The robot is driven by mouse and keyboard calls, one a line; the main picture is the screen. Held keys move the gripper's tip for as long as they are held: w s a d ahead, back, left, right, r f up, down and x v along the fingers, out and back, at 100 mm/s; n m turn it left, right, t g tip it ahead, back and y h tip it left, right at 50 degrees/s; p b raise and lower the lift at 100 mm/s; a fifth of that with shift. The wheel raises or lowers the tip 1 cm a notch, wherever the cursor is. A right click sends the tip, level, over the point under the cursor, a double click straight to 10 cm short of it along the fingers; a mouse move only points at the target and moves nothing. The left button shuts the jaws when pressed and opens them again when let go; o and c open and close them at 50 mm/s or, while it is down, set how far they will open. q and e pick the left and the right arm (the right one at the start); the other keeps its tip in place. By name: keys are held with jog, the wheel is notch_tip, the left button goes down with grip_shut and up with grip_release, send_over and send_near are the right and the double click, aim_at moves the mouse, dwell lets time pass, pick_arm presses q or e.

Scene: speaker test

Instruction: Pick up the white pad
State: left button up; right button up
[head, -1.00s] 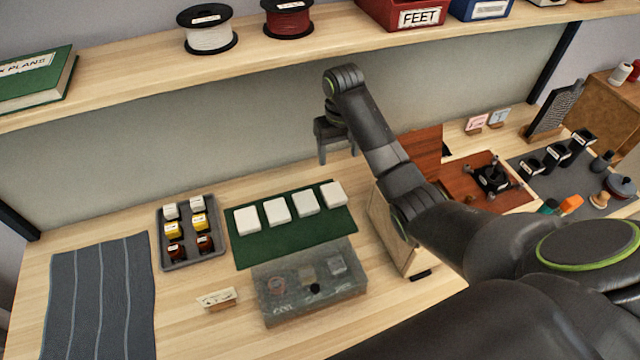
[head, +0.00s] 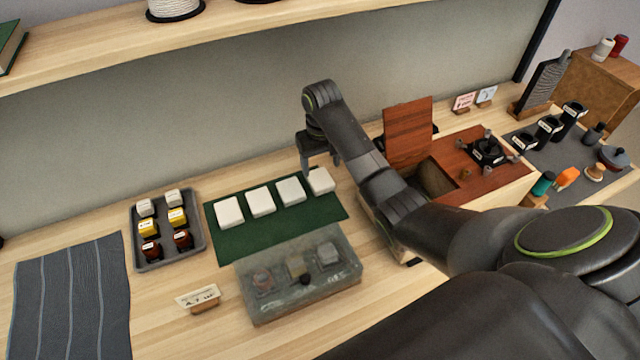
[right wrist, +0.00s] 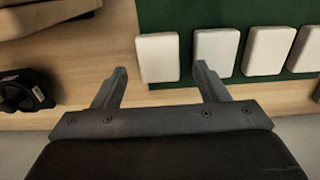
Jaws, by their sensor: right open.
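Several white pads lie in a row on a green mat (head: 235,243). The rightmost pad (head: 321,183) in the head view is nearest my right gripper (head: 320,168). That gripper is open and empty, its fingers pointing down just behind and above this pad. In the right wrist view the same pad (right wrist: 158,57) shows ahead of and between the two spread fingertips; I cannot tell the exact height gap. A neighbouring pad (right wrist: 216,52) lies beside the right-hand finger in that view. My left gripper is out of view.
A clear box (head: 300,290) with small parts stands in front of the mat. A grey tray (head: 148,250) of small containers is to the left, a wooden box with a raised lid (head: 408,132) to the right. A shelf (head: 240,25) runs above.

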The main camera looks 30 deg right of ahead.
aim_at(323, 183)
jog(key=shift+s+d+f+p, duration=0.1)
jog(key=shift+f+p, duration=0.15)
jog(key=shift+f, duration=1.4)
jog(key=shift+s+d+f+p, duration=0.1)
jog(key=shift+f+p, duration=0.15)
jog(key=shift+f, duration=1.4)
jog(key=c, duration=0.7)
